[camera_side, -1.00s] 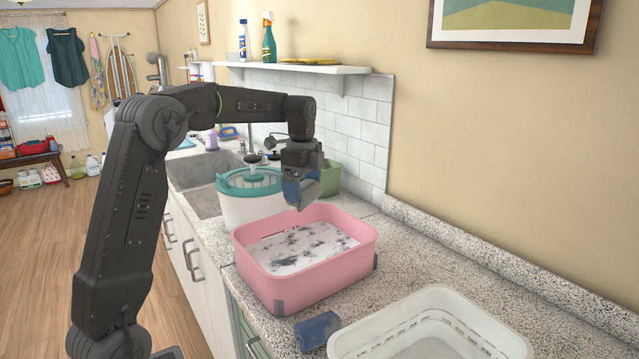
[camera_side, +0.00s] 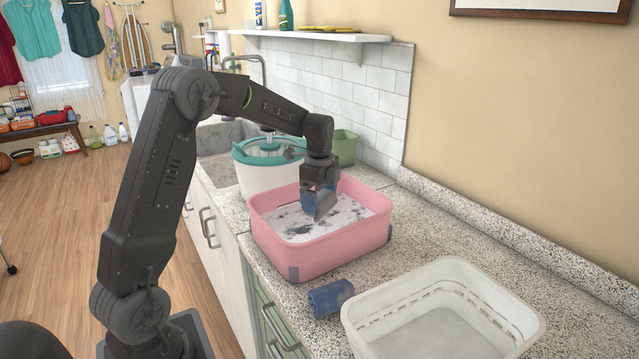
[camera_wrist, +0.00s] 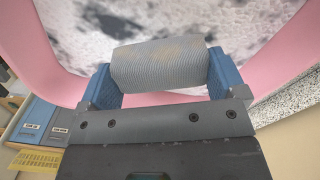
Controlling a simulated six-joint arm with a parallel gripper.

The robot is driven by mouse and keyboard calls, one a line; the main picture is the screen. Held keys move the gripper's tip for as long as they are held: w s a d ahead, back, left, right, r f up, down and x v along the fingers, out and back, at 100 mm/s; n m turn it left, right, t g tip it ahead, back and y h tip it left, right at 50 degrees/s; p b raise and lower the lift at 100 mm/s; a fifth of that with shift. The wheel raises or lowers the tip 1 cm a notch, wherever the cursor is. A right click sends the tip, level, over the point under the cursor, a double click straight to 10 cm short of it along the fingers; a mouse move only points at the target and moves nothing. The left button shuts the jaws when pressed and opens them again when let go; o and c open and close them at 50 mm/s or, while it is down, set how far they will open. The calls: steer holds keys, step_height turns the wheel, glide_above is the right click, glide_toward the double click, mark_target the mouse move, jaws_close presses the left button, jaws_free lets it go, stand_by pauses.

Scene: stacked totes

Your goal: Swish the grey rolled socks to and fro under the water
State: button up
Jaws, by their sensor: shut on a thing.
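My gripper (camera_wrist: 165,78) is shut on the grey rolled socks (camera_wrist: 160,64), a ribbed roll with tan patches, held crosswise between its blue fingers in the wrist view. In the side view, my gripper (camera_side: 318,206) points down into the pink tub (camera_side: 330,251), inside its rim outline. The tub holds whitish water (camera_side: 285,221) with dark patches. The roll shows whole and dry-looking in front of the water in the wrist view. I cannot tell whether its lower side touches the surface.
A blue roll (camera_side: 331,297) lies on the speckled counter in front of the tub. An empty white basket (camera_side: 375,333) stands at the near right. A white bucket with a teal rim (camera_side: 262,178) and a green container (camera_side: 345,147) stand behind the tub.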

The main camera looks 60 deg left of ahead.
steer(key=shift+f, duration=3.5)
steer(key=shift+w, duration=1.7)
steer(key=shift+s, duration=0.1)
